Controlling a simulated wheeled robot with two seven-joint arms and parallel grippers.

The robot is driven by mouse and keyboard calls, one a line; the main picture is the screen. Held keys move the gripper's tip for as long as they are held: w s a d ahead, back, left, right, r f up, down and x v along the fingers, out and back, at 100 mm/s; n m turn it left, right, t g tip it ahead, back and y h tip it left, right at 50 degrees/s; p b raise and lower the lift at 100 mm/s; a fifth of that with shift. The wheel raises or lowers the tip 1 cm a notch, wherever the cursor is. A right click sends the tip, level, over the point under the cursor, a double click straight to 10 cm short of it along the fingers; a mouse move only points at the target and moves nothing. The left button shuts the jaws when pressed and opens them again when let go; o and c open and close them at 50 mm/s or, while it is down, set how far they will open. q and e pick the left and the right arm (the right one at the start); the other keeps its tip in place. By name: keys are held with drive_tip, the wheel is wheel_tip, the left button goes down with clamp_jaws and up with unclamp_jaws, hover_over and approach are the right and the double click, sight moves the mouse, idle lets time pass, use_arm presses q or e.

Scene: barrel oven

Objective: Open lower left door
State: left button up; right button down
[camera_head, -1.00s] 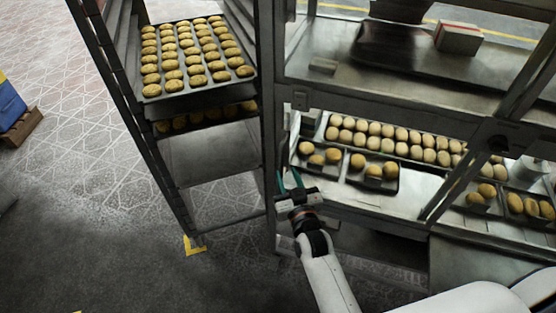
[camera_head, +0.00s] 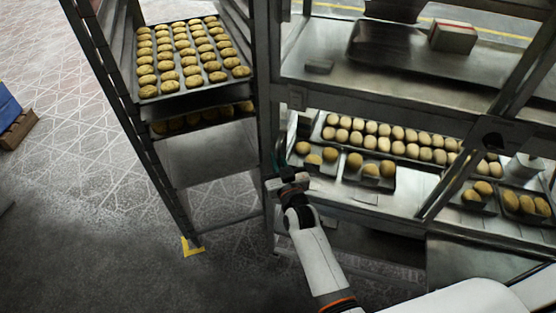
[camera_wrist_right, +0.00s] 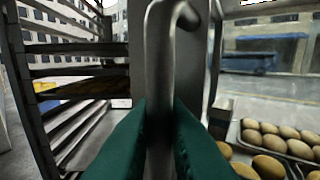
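A grey metal bar handle (camera_wrist_right: 160,70) stands upright in the middle of the right wrist view and bends over at its top. My right gripper (camera_wrist_right: 160,112) has one green finger on each side of the handle, with no clear gap left. In the head view my right gripper (camera_head: 284,166) is at the left front post of the glass-fronted metal cabinet (camera_head: 350,100), at the height of its lower compartment. The handle there is mostly hidden. The lower left door's outline is hard to make out. My left gripper is not in view.
Trays of buns (camera_head: 380,135) lie inside the cabinet behind the glass. A tall rack (camera_head: 150,155) with trays of baked goods (camera_head: 190,60) stands close to the left of my right gripper. The floor (camera_head: 90,240) at the lower left is clear.

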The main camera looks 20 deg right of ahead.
drive_tip(key=s+d+p, duration=0.1)
drive_tip(key=s+d, duration=0.2)
drive_tip(key=d, duration=0.1)
drive_tip(key=s+d+p, duration=0.2)
drive_tip(key=s+d, duration=0.1)
drive_tip(key=d, duration=0.2)
drive_tip(key=s+d+p, duration=0.1)
drive_tip(key=s+d, duration=0.2)
drive_tip(key=d, duration=0.1)
drive_tip(key=shift+s+d+r+p, duration=0.1)
drive_tip(key=shift+s+d+p, duration=0.05)
drive_tip(key=shift+d+p, duration=0.15)
approach(416, 180)
drive_tip(key=w+p, duration=0.1)
drive_tip(key=w, duration=0.4)
drive_tip(key=c, duration=1.5)
unclamp_jaws()
drive_tip(key=shift+s, duration=0.1)
drive_tip(key=shift+s, duration=0.1)
drive_tip(key=s+b, duration=0.1)
drive_tip(key=s, duration=1)
drive_tip(key=shift+s+b, duration=0.35)
drive_tip(key=shift+s, duration=0.05)
